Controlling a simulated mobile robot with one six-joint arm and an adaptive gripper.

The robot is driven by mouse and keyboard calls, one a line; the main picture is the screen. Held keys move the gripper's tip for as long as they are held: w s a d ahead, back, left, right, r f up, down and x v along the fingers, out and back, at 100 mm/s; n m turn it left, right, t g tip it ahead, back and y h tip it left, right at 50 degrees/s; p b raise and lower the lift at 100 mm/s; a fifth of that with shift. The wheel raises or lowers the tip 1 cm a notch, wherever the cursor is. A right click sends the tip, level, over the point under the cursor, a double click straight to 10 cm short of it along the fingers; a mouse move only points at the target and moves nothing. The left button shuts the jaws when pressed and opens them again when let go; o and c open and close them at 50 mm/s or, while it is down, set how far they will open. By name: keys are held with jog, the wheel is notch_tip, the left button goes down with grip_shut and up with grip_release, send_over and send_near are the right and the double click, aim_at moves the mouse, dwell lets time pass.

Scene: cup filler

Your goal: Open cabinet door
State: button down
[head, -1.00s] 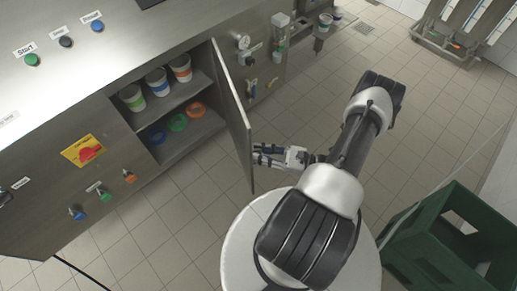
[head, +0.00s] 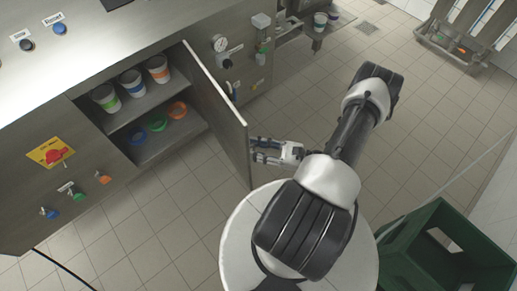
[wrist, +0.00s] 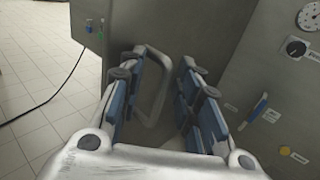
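The cabinet door (head: 218,105) stands wide open, swung out to the right of the cabinet opening. In the head view, my gripper (head: 253,149) is at the outer face of the door near its free edge. In the wrist view, my gripper (wrist: 160,88) has its two blue-padded fingers spread apart. The grey bow-shaped door handle (wrist: 164,85) shows between them, nearer the left finger. I cannot tell whether a finger touches the handle.
Inside the cabinet are white cups (head: 131,82) on the upper shelf and coloured rings (head: 156,122) below. A green crate (head: 440,245) stands on the floor at right. Tiled floor (head: 180,215) lies free before the cabinet.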

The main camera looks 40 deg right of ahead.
jog(key=shift+w+d+r+t+h, duration=0.3)
jog(key=shift+w+d+h, duration=0.15)
jog(key=shift+d, duration=0.25)
jog(key=c, duration=1.7)
grip_release()
jog(key=shift+f, duration=0.1)
jog(key=o, duration=0.3)
jog(key=shift+w+f, duration=0.1)
jog(key=shift+w, duration=0.2)
jog(key=shift+s, duration=0.2)
jog(key=shift+c, duration=0.7)
jog(key=shift+s+d+m, duration=0.25)
jog(key=shift+s+m, duration=0.05)
jog(key=shift+s, duration=0.05)
jog(key=shift+c, duration=0.7)
jog(key=v, duration=1.1)
jog(key=shift+s+a+f, duration=0.1)
jog(key=shift+a, duration=0.05)
